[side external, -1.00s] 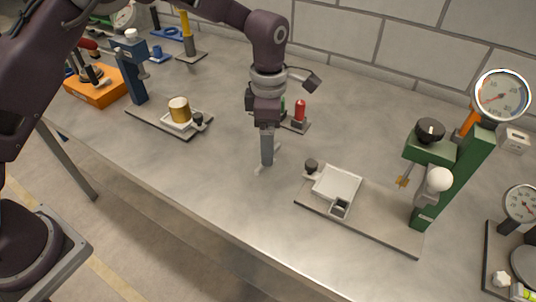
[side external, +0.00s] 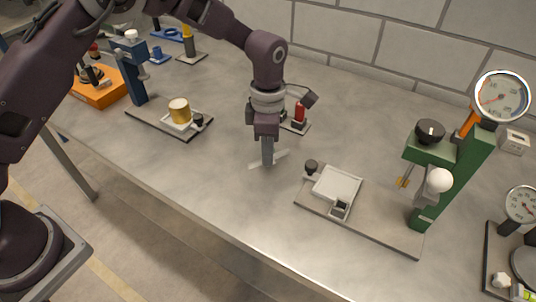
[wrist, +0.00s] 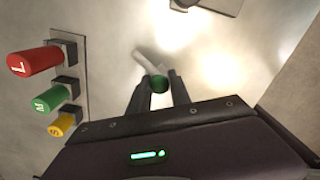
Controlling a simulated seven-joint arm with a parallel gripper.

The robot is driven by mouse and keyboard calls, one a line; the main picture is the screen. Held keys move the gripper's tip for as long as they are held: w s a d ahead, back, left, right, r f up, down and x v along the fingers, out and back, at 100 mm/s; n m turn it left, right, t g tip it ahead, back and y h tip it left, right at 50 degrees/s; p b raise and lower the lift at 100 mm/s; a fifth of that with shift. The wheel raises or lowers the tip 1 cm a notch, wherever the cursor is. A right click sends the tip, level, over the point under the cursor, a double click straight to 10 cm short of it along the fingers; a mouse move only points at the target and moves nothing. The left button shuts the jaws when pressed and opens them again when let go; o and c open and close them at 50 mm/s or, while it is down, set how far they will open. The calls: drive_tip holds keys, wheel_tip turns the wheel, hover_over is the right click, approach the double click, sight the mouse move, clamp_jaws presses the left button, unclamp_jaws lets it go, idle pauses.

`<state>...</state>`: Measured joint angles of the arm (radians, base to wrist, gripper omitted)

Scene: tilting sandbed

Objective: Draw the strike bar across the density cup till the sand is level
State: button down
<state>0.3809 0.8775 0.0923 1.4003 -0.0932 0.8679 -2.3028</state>
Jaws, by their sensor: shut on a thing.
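My gripper (side external: 267,161) is shut on the strike bar (side external: 281,156), a thin pale flat bar held crosswise just above the bare bench or touching it; I cannot tell which. A yellow-brown cylinder (side external: 179,107), perhaps the density cup, stands in a white tray on the left fixture, well left of my gripper.
A base plate (side external: 382,233) to the right carries a white square tray (side external: 337,186) and a green press (side external: 455,175). A rack with red (wrist: 34,61), green (wrist: 52,98) and yellow (wrist: 62,125) numbered handles stands behind my gripper.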

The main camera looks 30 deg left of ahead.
drive_tip(key=r, duration=1)
drive_tip(key=shift+w+a, duration=0.1)
drive_tip(key=shift+a, duration=0.25)
drive_tip(key=a+r+n, duration=0.3)
drive_tip(key=a+n, duration=0.3)
drive_tip(key=a, duration=1.8)
drive_tip(key=shift+r, duration=0.1)
drive_tip(key=shift+f, duration=3)
drive_tip(key=shift+a, duration=2.35)
